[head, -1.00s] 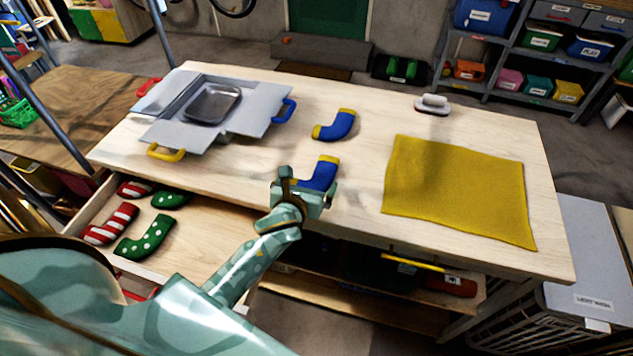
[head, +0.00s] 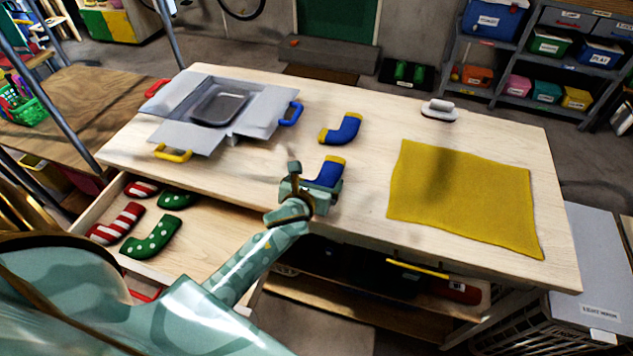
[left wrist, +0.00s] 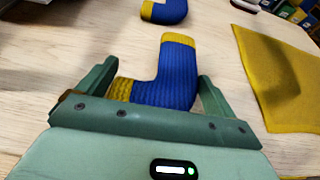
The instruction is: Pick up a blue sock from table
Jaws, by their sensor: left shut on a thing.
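A blue sock (head: 328,172) with yellow cuff and yellow toe is near the front edge of the wooden table (head: 370,250). My left gripper (head: 318,182) is over its near part and shut on it. In the left wrist view the sock (left wrist: 172,85) lies between the two fingers (left wrist: 155,78), its cuff pointing away and its toe to the left. I cannot tell whether it is clear of the tabletop. A second blue sock (head: 341,129) lies farther back on the table, apart from the gripper; its lower part shows in the left wrist view (left wrist: 165,12). My right gripper is not in view.
A yellow cloth (head: 460,195) covers the table's right part. A grey hinged tray (head: 220,105) with coloured handles stands at left. An open drawer (head: 195,250) at front left holds red-striped and green dotted socks. A white brush-like thing (head: 440,110) lies at the back.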

